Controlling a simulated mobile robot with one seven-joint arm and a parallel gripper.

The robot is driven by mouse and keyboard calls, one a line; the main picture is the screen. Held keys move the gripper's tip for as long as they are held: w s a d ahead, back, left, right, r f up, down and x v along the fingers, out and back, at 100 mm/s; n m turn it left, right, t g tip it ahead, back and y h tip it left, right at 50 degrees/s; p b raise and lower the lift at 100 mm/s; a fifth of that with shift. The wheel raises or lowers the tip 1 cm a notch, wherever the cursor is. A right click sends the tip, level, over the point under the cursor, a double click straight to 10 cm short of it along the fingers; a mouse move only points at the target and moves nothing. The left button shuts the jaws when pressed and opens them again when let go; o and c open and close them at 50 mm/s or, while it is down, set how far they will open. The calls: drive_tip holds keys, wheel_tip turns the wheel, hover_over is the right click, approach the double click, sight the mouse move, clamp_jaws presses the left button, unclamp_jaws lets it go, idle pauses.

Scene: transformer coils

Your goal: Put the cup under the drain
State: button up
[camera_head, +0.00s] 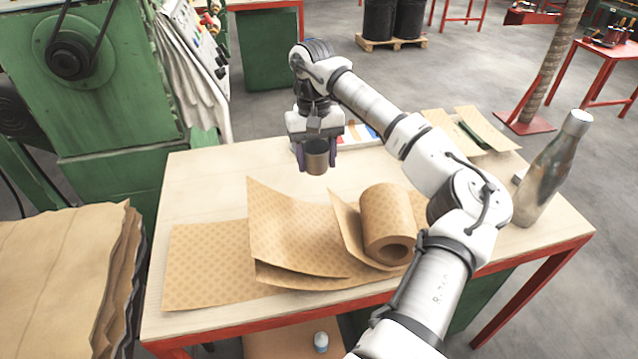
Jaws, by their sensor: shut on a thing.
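The cup (316,163) is a small, dark metallic cup with a brownish side. My gripper (318,158) points down and is shut on it, with one finger on each side. The cup looks upright and appears to be held above the back part of the wooden table (200,190); its exact height is hard to tell. I cannot make out a drain for certain in this view.
Patterned brown sheets (290,230) and a paper roll (388,222) cover the table's front middle. A metal bottle (550,170) stands at the right. A white tray (358,135) lies behind my gripper. A green machine (110,100) stands at the left. The table's back left is clear.

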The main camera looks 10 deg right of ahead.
wheel_tip(320, 180, down, 8)
drive_tip(key=shift+f+p, duration=0.15)
drive_tip(key=shift+p, duration=0.35)
drive_tip(key=shift+f, duration=0.25)
drive_tip(key=o, duration=0.9)
drive_tip(key=shift+r, duration=0.1)
drive_tip(key=shift+o, duration=0.3)
drive_tip(key=shift+r, duration=0.1)
